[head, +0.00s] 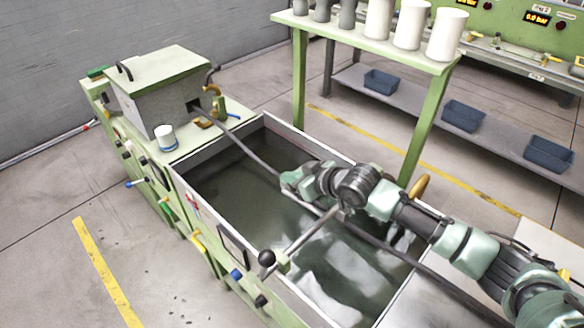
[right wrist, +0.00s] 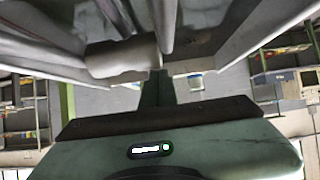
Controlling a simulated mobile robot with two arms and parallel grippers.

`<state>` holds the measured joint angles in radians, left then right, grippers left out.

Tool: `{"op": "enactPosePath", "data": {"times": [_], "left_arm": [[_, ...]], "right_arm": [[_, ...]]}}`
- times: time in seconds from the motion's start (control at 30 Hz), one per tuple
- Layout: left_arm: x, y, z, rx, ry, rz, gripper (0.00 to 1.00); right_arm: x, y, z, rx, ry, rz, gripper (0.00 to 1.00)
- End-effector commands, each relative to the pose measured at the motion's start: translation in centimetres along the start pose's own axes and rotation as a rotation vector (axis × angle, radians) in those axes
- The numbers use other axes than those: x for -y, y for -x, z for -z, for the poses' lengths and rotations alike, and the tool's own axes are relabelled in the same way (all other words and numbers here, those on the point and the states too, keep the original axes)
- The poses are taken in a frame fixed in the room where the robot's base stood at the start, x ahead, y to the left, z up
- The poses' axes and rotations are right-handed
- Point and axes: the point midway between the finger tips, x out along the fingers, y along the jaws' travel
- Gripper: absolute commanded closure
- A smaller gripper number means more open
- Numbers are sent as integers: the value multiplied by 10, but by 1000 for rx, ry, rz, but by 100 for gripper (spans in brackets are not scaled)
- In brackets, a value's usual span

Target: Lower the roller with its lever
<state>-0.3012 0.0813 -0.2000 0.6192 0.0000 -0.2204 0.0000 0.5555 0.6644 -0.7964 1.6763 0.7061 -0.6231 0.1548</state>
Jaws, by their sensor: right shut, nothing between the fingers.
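The lever is a thin grey rod (head: 312,232) with a black ball knob (head: 267,258) at the front wall of the long water trough (head: 190,190). The rod slants up over the trough toward my right wrist. My right gripper (head: 291,180) is above the trough, beyond the rod and apart from the knob. Its fingers, close up in the right wrist view (right wrist: 157,88), are shut and empty. A pale grey cylinder (right wrist: 115,58), possibly the roller, shows just beyond them. In the head view my arm hides the rod's far end, so I cannot tell the roller's height. My left gripper is not in view.
A dark strand (head: 245,148) runs lengthwise through the trough from the grey extruder box (head: 165,95). A green table (head: 340,30) with white cylinders (head: 411,24) stands behind. Blue bins (head: 462,115) sit on a low shelf. The floor left of the trough is clear.

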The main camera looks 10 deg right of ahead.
Motion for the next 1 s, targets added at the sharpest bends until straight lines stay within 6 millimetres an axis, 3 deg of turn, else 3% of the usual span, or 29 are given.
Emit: {"op": "enactPosePath", "data": {"times": [0.1, 0.43, 0.67, 1.0], "left_arm": [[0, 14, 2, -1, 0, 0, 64], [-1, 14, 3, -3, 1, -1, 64], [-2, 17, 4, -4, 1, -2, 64], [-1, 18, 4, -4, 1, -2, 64]], "right_arm": [[1, -7, -7, 95, -1, 1, 100], [1, -28, -45, 105, -2, 1, 100], [1, -34, -63, 232, -1, 2, 100], [0, -36, -74, 226, 0, 1, 100]]}}
